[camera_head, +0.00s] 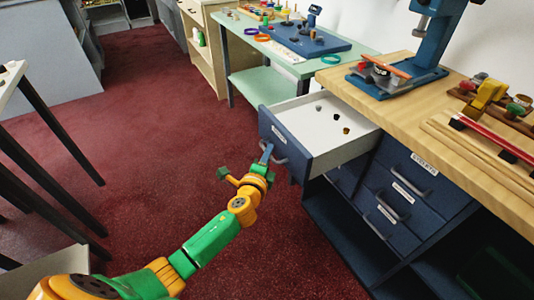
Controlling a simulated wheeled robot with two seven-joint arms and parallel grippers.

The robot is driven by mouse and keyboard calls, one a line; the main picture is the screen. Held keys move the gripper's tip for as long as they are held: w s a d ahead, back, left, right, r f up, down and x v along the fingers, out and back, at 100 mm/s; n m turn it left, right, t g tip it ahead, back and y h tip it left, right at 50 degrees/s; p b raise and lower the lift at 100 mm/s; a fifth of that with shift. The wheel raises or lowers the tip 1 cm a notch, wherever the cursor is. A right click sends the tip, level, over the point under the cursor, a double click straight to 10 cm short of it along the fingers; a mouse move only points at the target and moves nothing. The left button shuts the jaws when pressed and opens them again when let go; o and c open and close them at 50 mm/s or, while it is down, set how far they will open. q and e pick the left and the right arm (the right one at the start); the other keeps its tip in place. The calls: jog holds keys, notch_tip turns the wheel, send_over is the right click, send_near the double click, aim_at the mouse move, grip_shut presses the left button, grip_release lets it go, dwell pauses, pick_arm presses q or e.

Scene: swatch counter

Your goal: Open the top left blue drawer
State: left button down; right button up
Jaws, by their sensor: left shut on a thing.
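The top left blue drawer (287,146) is pulled far out from the wood-topped blue cabinet, and its pale inside is visible from above. Several small dark and brown items lie inside it. My left gripper (267,153), on a green and orange arm, is at the drawer front and shut on its grey handle (279,160). The gripper covers part of the handle. My right gripper is not in view.
Closed blue drawers (396,194) sit right of the open one. The wooden worktop (415,105) carries a blue drill press (430,45) and tools. A green table (262,50) stands behind. The red floor (150,130) left of the drawer is clear.

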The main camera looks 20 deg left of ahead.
pick_arm(q)
jog(key=shift+d+f, duration=0.1)
jog(key=c, duration=0.9)
grip_release()
jog(key=p+v, duration=0.1)
jog(key=v, duration=0.6)
